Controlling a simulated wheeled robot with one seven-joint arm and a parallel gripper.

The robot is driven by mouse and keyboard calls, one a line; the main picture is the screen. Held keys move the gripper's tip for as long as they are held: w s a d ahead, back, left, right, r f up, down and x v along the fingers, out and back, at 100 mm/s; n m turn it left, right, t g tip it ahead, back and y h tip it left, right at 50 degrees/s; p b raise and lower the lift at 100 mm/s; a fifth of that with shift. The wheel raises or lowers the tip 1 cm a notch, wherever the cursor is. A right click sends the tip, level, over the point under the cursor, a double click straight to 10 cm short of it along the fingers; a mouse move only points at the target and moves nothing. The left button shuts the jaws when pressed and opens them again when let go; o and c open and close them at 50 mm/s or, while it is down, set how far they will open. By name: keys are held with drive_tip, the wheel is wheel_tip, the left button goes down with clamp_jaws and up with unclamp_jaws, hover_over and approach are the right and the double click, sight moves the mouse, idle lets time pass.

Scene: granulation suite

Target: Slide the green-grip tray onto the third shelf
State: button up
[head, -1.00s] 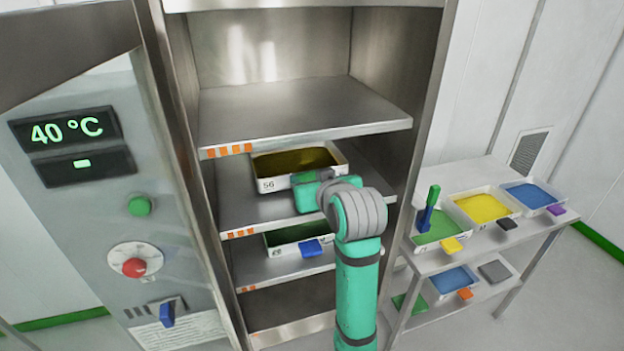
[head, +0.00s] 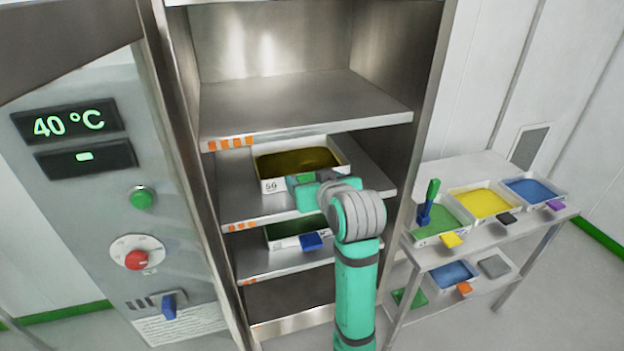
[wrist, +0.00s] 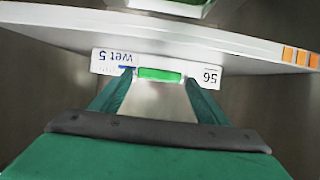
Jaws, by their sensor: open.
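The green-grip tray (head: 272,185) is white, holds dark yellow material and is labelled 56. It rests level on the shelf with three orange marks (head: 222,228), set back from that shelf's front edge. My gripper (head: 303,188) is at the tray's front. In the wrist view the tray's front face (wrist: 104,62) shows "Wet 5" and 56, and its green grip (wrist: 160,75) lies between my two open fingertips (wrist: 158,82). Small gaps show on both sides of the grip. My gripper and wrist hide the tray's front right part in the head view.
A blue-grip tray (head: 272,244) with green content sits one shelf below. The shelf above (head: 300,105), with several orange marks, is empty. Cabinet walls flank the shelves. A trolley (head: 480,250) at right carries several trays and a green-and-blue scoop (head: 427,203). A control panel is at left.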

drive_tip(key=v, duration=1)
drive_tip(key=shift+s+d+r, duration=0.2)
drive_tip(key=shift+s, duration=0.1)
drive_tip(key=shift+f, duration=0.1)
drive_tip(key=s+a+f+m+t+h, duration=0.1)
drive_tip(key=s+f+m, duration=0.1)
drive_tip(key=f, duration=0.9)
drive_tip(key=s+a+f+m+t, duration=0.1)
drive_tip(key=s+f+m, duration=0.1)
drive_tip(key=f, duration=0.9)
drive_tip(key=s+f+m+h, duration=0.2)
drive_tip(key=s+f+h, duration=0.1)
drive_tip(key=s+f, duration=0.95)
drive_tip(key=s+n, duration=0.2)
drive_tip(key=s, duration=2.2)
drive_tip(key=shift+t, duration=0.3)
